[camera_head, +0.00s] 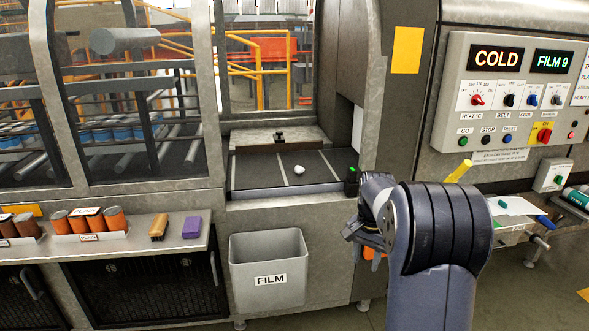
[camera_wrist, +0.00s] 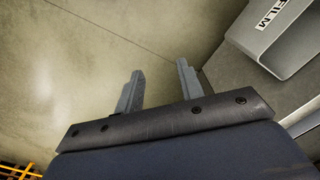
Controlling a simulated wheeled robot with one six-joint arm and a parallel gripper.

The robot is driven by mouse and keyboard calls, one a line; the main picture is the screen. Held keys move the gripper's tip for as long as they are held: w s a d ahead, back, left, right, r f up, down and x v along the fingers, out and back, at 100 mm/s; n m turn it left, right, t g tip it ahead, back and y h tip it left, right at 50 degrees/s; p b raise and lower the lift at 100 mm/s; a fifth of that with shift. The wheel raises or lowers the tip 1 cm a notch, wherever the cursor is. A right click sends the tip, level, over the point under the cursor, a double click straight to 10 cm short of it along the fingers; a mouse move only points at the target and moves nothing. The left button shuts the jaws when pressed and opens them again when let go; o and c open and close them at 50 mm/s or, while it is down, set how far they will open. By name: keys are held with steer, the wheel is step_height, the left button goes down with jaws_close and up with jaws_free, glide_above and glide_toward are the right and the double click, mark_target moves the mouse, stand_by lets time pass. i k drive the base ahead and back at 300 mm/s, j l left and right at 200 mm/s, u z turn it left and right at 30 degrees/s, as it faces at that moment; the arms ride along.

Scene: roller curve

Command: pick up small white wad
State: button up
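The small white wad (camera_head: 299,170) lies on the dark belt (camera_head: 258,172) in the machine's opening, right of the middle. My gripper (camera_head: 362,240) is in front of the machine, below and to the right of the wad, and well apart from it. In the wrist view my gripper (camera_wrist: 160,85) shows two fingers spread apart with nothing between them. The wad is not in the wrist view, which shows the floor and the bin.
A grey bin marked FILM (camera_head: 267,272) hangs or stands below the opening. A shelf at left holds orange cans (camera_head: 88,221), a brush (camera_head: 160,226) and a purple block (camera_head: 192,227). A control panel (camera_head: 513,95) is at right. Frame posts and a glass window flank the opening.

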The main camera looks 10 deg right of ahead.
mark_target(298, 169)
steer(key=i+l+u, duration=0.1)
steer(key=i, duration=0.5)
steer(key=i+l+u, duration=0.15)
steer(key=i+l, duration=0.2)
steer(key=i, duration=0.25)
steer(key=i+l+u, duration=0.1)
steer(key=i+l, duration=0.25)
steer(key=i, duration=0.2)
steer(key=i+l+u, duration=0.15)
steer(key=i+l, duration=0.2)
steer(key=i, duration=0.25)
